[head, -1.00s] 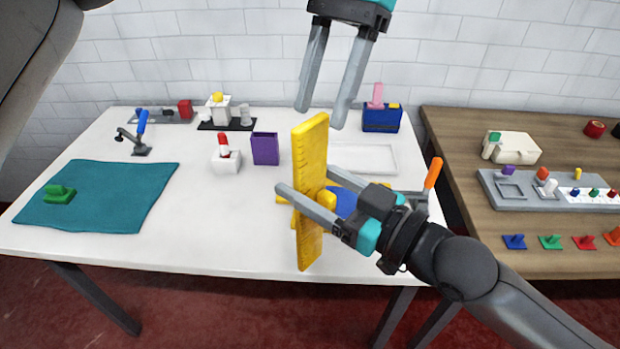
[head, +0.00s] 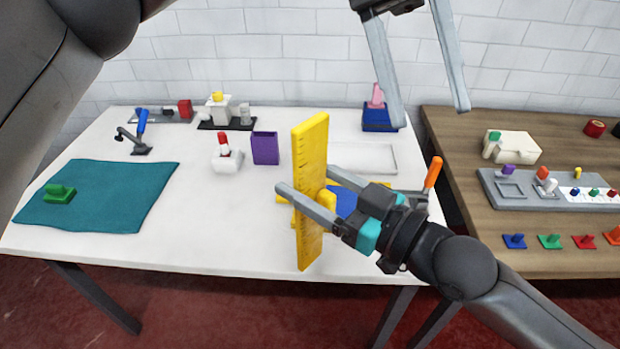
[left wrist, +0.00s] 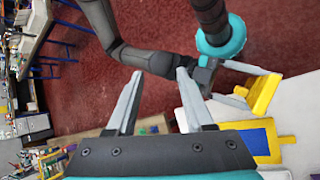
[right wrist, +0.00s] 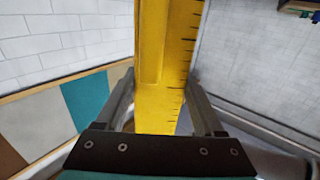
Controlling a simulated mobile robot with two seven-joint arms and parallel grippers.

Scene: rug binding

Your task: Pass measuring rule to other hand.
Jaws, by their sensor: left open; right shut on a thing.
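The yellow measuring rule (head: 309,150) is held upright above the front of the white table in the head view. My right gripper (head: 308,203) is shut on it at about its middle, one finger on the near side. The rule also fills the middle of the right wrist view (right wrist: 165,70), with black tick marks along one edge. My left gripper (head: 432,117) is open and empty, up and to the right of the rule, apart from it. In the left wrist view its open fingers (left wrist: 158,100) have nothing between them, and the rule (left wrist: 262,96) shows at the right.
A blue item lies behind the rule. A wooden table (head: 460,140) stands at the right.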

